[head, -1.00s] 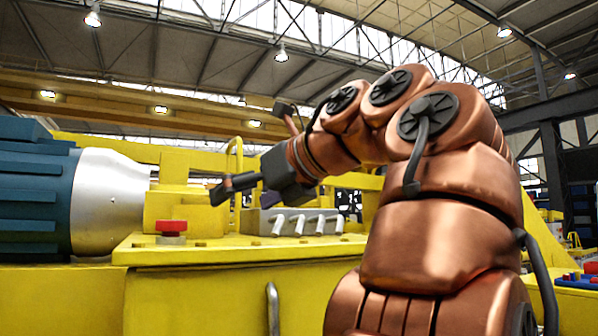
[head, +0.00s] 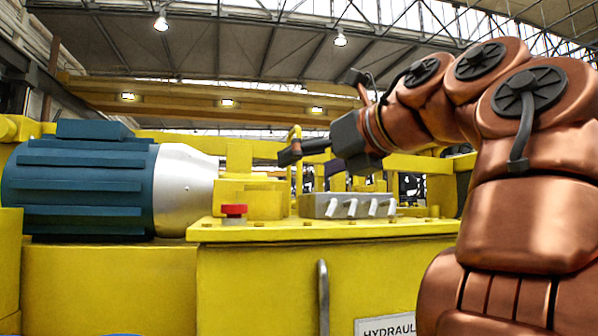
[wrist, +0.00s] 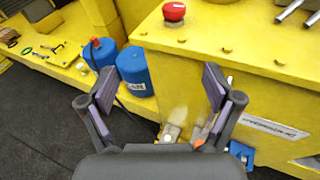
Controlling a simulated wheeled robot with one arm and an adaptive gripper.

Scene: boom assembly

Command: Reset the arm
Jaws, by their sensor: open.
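My copper-coloured arm fills the right side of the head view, bent over and reaching left. My gripper (head: 290,154) is at its end, above the yellow machine deck (head: 330,231) and raised clear of it. In the wrist view my gripper (wrist: 165,100) shows two fingers with purple pads spread wide apart. It is open, with nothing between the pads. Below the fingers lie the dark floor and the foot of the yellow machine.
A red button (head: 234,210) and a grey lever block (head: 347,205) stand on the deck. A blue motor (head: 80,187) lies left. Blue containers (wrist: 135,72) stand on a yellow ledge in the wrist view. A grey handle (head: 323,297) juts from the machine's front.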

